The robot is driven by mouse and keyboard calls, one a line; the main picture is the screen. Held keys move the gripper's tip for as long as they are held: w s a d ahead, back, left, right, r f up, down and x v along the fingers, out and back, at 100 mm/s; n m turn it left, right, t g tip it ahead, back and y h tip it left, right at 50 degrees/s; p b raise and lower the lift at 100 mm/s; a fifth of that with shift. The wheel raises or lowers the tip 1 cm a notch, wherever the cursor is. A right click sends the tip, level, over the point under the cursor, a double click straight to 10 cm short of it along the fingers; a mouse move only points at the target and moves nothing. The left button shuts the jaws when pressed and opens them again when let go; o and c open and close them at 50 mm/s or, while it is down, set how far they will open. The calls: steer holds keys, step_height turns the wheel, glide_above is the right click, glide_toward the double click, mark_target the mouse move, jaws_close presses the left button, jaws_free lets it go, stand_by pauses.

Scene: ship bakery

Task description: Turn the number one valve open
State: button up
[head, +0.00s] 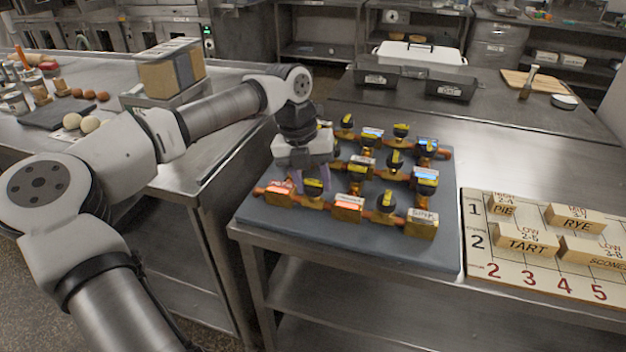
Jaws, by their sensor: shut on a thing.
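A grey board (350,238) on the steel table carries a network of copper pipes and brass blocks. Several valves with black-and-yellow handles sit along the pipes. My gripper (312,186) points down at the left part of the board, its purple fingers around a front-row valve handle (314,184). It appears shut on that handle. My gripper hides part of the valves and pipes behind it. Some blocks bear orange, blue or white labels. I cannot make out a valve number one.
A numbered board (480,262) with wooden blocks marked PIE, RYE and TART lies to the right. Dark bins (450,85) and a white lidded container (420,54) stand behind. A left counter holds a cardboard box (170,72) and eggs. Table surface behind the valves is clear.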

steer(key=o, duration=0.9)
steer(key=shift+w+a, duration=0.1)
steer(key=shift+a, duration=0.25)
steer(key=shift+d, duration=0.15)
steer(key=b+v, duration=0.1)
steer(key=v, duration=1.2)
steer(key=shift+r, duration=0.4)
